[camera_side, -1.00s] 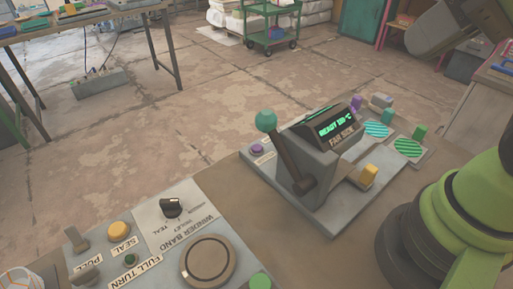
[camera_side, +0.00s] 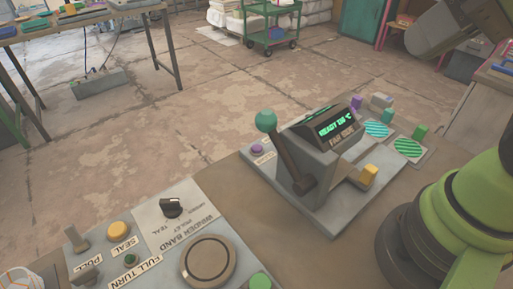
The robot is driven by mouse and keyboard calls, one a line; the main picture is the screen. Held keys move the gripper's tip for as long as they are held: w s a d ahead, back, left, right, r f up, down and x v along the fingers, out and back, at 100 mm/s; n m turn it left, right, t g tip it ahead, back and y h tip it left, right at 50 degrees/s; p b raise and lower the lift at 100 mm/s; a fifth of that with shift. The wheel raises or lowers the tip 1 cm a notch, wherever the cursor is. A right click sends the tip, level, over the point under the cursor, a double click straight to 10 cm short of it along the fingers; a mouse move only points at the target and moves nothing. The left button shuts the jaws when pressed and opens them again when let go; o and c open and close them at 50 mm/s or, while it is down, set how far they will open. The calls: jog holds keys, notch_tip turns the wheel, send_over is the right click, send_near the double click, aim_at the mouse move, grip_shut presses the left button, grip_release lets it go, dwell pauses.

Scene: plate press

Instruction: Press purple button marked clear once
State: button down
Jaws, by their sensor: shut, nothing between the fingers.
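A small round purple button (camera_side: 257,149) sits at the left corner of the grey press panel (camera_side: 335,226). A small white label (camera_side: 264,158) lies beside it, its lettering too small to read surely. Nothing touches the button, and I cannot tell whether it is pressed in. My gripper's fingers are not in view. Parts of my arm show at the right edge and the upper right corner.
A lever with a teal ball (camera_side: 266,120) rises close to the purple button. Behind it stands a housing with a lit green display (camera_side: 335,122). A second panel with a yellow button (camera_side: 118,230), black knob (camera_side: 171,207) and large dial (camera_side: 208,261) lies lower left.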

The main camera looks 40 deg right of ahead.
dwell(0.3)
jog(key=m+g+y, duration=0.3)
jog(key=m+y, duration=0.3)
jog(key=m, duration=2.2)
send_over(257, 145)
notch_tip(257, 145, down, 17)
jog(key=shift+f, duration=0.15)
jog(key=shift+f, duration=4.35)
jog(key=shift+f, duration=0.15)
